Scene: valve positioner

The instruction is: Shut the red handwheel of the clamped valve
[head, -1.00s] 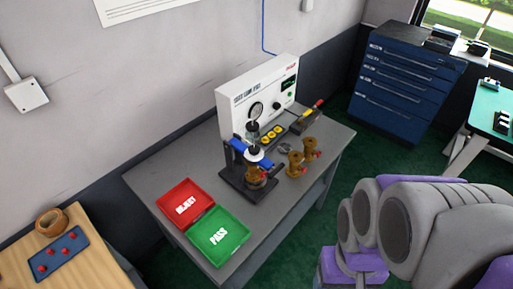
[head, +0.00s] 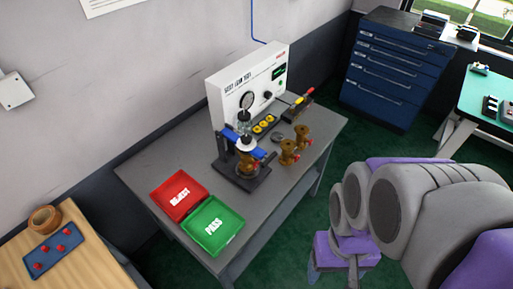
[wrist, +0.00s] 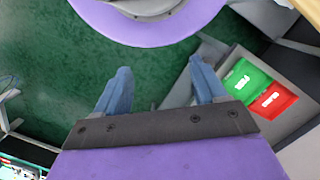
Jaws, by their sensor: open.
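A brass valve (head: 247,160) sits in the blue-jawed clamp stand (head: 256,180) on the test bench in the head view. Its red handwheel is very small here, and I cannot tell how far it is turned. My gripper (wrist: 161,82) is open and empty in the wrist view, its two blue-grey fingers wide apart over the green floor. In the head view my arm is at the right, well apart from the bench and the clamped valve. The valve does not show in the wrist view.
Two loose brass valves (head: 296,146) with red parts stand right of the clamp. A red REJECT tray (head: 180,212) and a green PASS tray (head: 213,247) lie at the bench's front left. The white test panel (head: 222,100) stands behind. Green floor (head: 325,205) is open between bench and arm.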

